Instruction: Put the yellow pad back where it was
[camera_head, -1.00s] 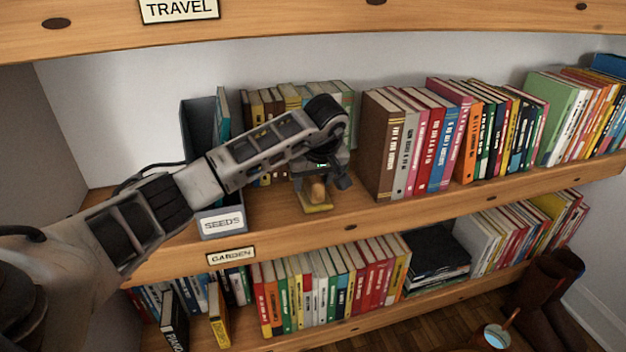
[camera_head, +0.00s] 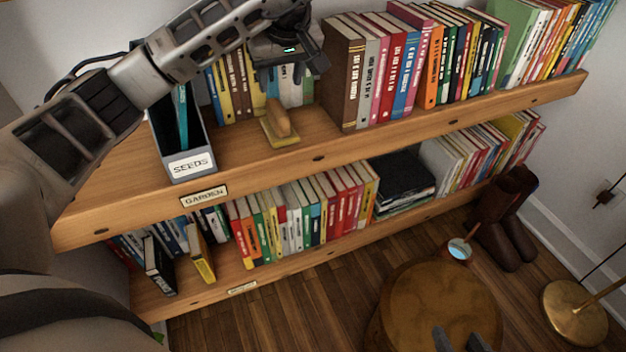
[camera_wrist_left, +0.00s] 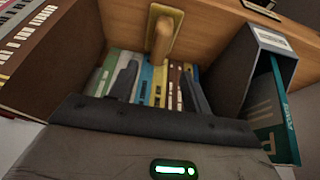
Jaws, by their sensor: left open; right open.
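The yellow pad (camera_head: 268,134) lies flat on the upper shelf, its wooden handle upward, between the SEEDS box and the brown book. It also shows in the left wrist view (camera_wrist_left: 176,40), ahead of the fingers. My left gripper (camera_head: 292,72) is open and empty, above and behind the pad, near the row of books at the back, apart from the pad. Its two fingers (camera_wrist_left: 160,88) stand apart in the left wrist view. My right gripper (camera_head: 458,342) shows only its two spread fingertips at the bottom edge, over the round wooden stool.
The blue-grey SEEDS box (camera_head: 190,145) stands left of the pad. The tall brown book (camera_head: 343,85) starts a long row at right. The upper shelf (camera_head: 240,155) is bare around the pad. The round stool (camera_head: 415,300) and brown boots (camera_head: 505,220) stand on the floor.

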